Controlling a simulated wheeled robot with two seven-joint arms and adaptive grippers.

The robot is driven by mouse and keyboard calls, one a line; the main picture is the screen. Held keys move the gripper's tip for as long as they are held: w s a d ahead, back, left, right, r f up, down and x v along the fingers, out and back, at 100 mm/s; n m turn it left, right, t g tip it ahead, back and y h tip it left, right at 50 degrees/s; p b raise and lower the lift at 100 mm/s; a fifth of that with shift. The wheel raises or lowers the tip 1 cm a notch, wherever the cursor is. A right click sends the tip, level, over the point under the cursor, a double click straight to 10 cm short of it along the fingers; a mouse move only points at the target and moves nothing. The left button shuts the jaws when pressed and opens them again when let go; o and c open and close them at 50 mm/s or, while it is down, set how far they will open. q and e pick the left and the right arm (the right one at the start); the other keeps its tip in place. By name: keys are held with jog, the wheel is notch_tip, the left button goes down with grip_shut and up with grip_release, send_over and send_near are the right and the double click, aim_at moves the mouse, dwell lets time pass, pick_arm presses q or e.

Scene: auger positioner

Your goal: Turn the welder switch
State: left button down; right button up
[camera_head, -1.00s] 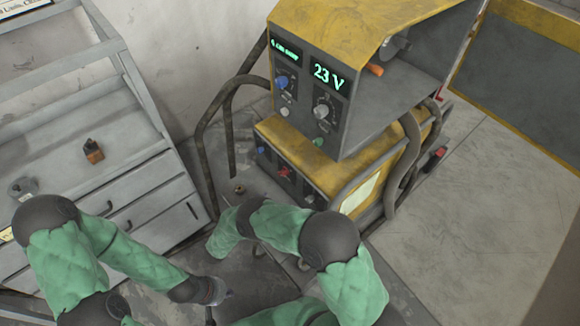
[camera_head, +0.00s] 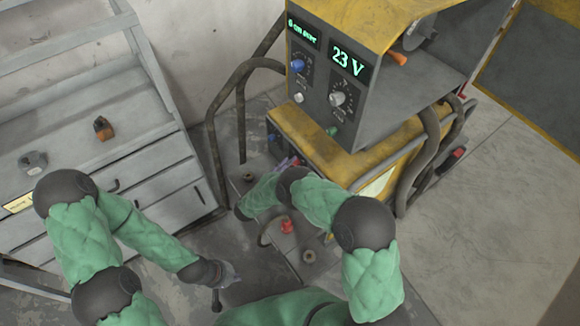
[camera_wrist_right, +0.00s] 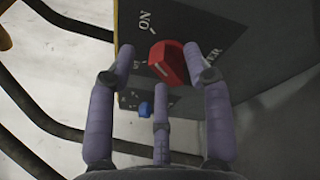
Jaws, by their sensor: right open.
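The yellow and grey welder (camera_head: 385,145) stands at the upper middle of the head view. Its red switch (camera_wrist_right: 172,62) is in the right wrist view, on a dark panel beside the word ON. My right gripper (camera_wrist_right: 157,62) has its fingers spread, and the switch shows between the fingertips; contact cannot be told. In the head view my right gripper (camera_head: 287,163) is at the lower front panel, and the switch is hidden there. My left gripper (camera_head: 220,283) is low and away from the welder; its finger opening is unclear.
A blue part (camera_wrist_right: 145,108) is below the switch in the wrist view. The welder's upper box has a blue knob (camera_head: 297,65) and a display reading 23 V. Hoses and a bent metal rail (camera_head: 213,125) flank it. A grey drawer cabinet (camera_head: 75,135) stands left. Floor is clear at right.

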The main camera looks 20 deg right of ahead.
jog(key=shift+w+d, duration=0.15)
jog(key=shift+d, duration=0.05)
grip_shut()
dwell(0.3)
jog(key=shift+w+a+f+n+g+y, duration=0.2)
jog(key=shift+n+g, duration=0.65)
jog(key=shift+n, duration=1.6)
jog(key=shift+w+a+r+n+g+y, duration=0.25)
jog(key=shift+n+g, duration=0.55)
jog(key=shift+n, duration=1.6)
jog(key=shift+w+d+f+n+g+h, duration=0.25)
jog(key=shift+n+g, duration=0.6)
jog(key=shift+n, duration=1.6)
jog(key=shift+a+r, duration=0.1)
jog(key=shift+a, duration=0.05)
